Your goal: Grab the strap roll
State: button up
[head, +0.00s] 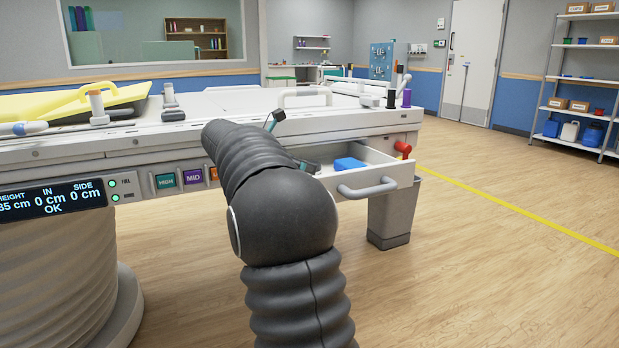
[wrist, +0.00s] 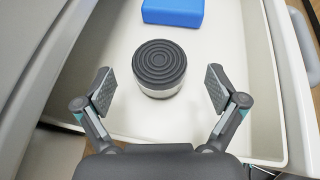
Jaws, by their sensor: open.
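The strap roll (wrist: 160,67) shows in the wrist view as a short round piece with a dark, concentric-ringed top and a pale lower side. It stands upright on the white floor of an open drawer (wrist: 115,122). My gripper (wrist: 160,89) is open, with one finger to the left and one to the right of the roll. Gaps show on both sides, and the roll lies slightly beyond the line between the fingertips. In the head view my arm hides most of the gripper and part of the drawer (head: 345,175).
A blue block (wrist: 173,12) lies in the drawer just beyond the roll; it also shows in the head view (head: 349,163). The drawer has a grey handle (head: 367,188) and raised walls. A red knob (head: 402,148) is near its right end. A grey bin (head: 394,212) stands below.

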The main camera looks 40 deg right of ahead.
jog(key=shift+x, duration=0.75)
jog(key=c, duration=1.3)
jog(key=shift+o, duration=0.2)
jog(key=shift+r, duration=0.1)
